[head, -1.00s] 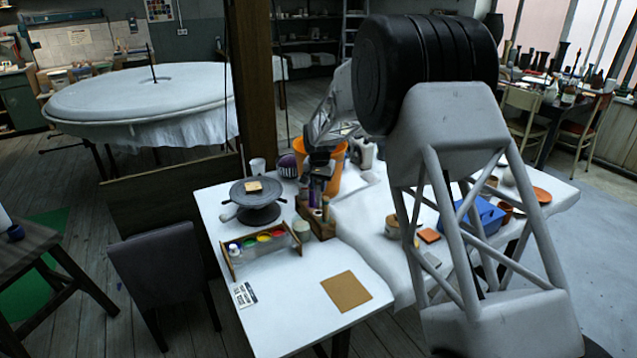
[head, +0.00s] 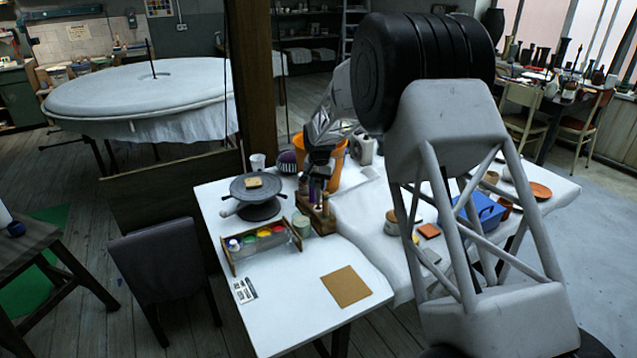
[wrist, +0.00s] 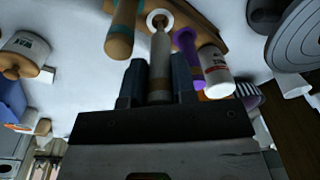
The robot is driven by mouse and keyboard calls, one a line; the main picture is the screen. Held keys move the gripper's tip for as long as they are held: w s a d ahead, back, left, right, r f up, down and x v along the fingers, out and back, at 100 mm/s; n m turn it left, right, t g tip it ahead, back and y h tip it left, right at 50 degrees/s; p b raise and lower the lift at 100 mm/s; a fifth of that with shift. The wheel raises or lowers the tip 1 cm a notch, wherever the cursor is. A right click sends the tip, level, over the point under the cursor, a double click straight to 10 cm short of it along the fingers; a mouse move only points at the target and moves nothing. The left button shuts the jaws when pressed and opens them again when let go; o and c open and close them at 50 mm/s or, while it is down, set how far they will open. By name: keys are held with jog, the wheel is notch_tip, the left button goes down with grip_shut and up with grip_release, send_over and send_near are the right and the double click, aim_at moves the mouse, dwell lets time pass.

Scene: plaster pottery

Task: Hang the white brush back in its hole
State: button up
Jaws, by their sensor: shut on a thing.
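The white brush (wrist: 159,62) is between the two fingers of my gripper (wrist: 158,80) in the wrist view. Its pale handle has a brownish band near the jaws. Its far end overlaps a white ring (wrist: 151,17) at the wooden rack (wrist: 206,29); I cannot tell whether it is inside the ring. In the head view my gripper (head: 317,170) is just above the wooden rack (head: 322,228), and the brush cannot be made out there. A tan handle with a teal band (wrist: 122,28) and a purple handle (wrist: 185,43) stand on either side of the brush.
A white container with a red label (wrist: 215,76) is close beside the rack. In the head view an orange bucket (head: 331,176) stands behind my gripper, a turntable (head: 254,187) to the left, and a paint tray (head: 262,247) in front. The front white tabletop (head: 290,318) is mostly clear.

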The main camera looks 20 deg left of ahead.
aim_at(319, 196)
jog(key=shift+f, duration=0.95)
jog(key=shift+f, duration=0.15)
jog(key=shift+s+d+f, duration=0.1)
jog(key=shift+s+f, duration=0.05)
jog(key=shift+f, duration=0.55)
jog(key=shift+s+d+f, duration=0.1)
jog(key=shift+f, duration=0.55)
jog(key=o, duration=1)
notch_tip(319, 196, up, 11)
jog(key=shift+w+a+f, duration=0.1)
jog(key=shift+w, duration=0.05)
